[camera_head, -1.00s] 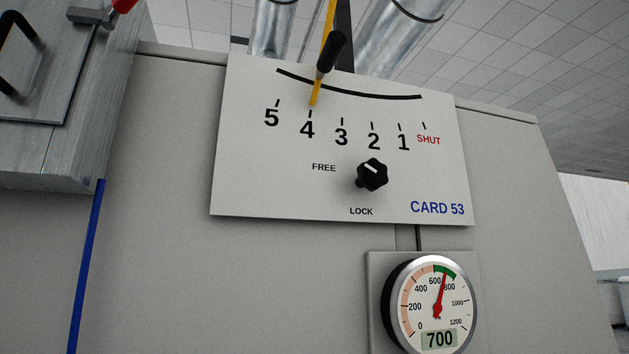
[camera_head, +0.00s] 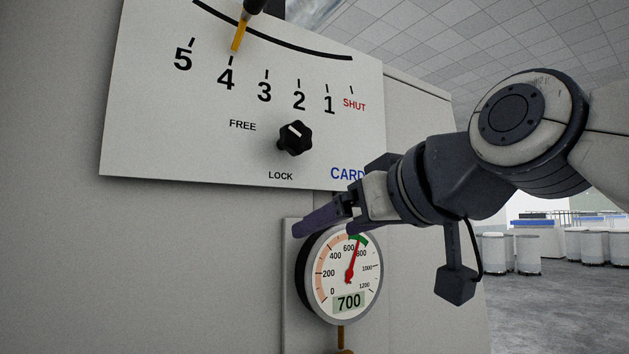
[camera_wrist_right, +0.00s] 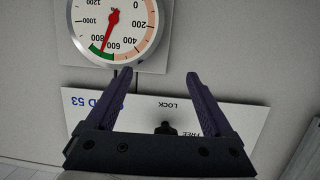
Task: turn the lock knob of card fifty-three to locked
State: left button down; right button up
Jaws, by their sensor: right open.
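The black lock knob (camera_head: 295,138) sits on the white CARD 53 plate (camera_head: 150,150), between the words FREE and LOCK. Its white mark points up and left, on the FREE side rather than down to LOCK. My right gripper (camera_head: 322,214) is below and right of the knob, in front of the gauge's top edge, apart from the knob. In the right wrist view the picture is upside down. There the open, empty jaws (camera_wrist_right: 158,73) frame the plate's edge, and the knob (camera_wrist_right: 166,128) shows between the fingers, partly hidden by the gripper body. My left gripper is not in view.
A round gauge (camera_head: 343,275) reading 700 is mounted just below the plate. A yellow pointer (camera_head: 239,36) with a black handle stands at 4 on the scale above the knob. Several white bins (camera_head: 527,252) stand far off at right. The panel left of the gauge is bare.

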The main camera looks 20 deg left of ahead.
aim_at(301, 132)
jog(key=s+r+n+t+y, duration=0.1)
jog(key=s+r+y, duration=0.2)
jog(key=r, duration=0.9)
jog(key=p+x, duration=0.2)
jog(key=x, duration=0.1)
jog(key=p+x, duration=0.3)
jog(key=x, duration=0.1)
jog(key=shift+w+a+r, duration=0.1)
jog(key=shift+w+r, duration=0.15)
jog(key=shift+w, duration=0.1)
jog(key=shift+x, duration=0.75)
jog(key=shift+f, duration=0.15)
jog(key=c, duration=1.3)
jog(key=shift+c, duration=0.2)
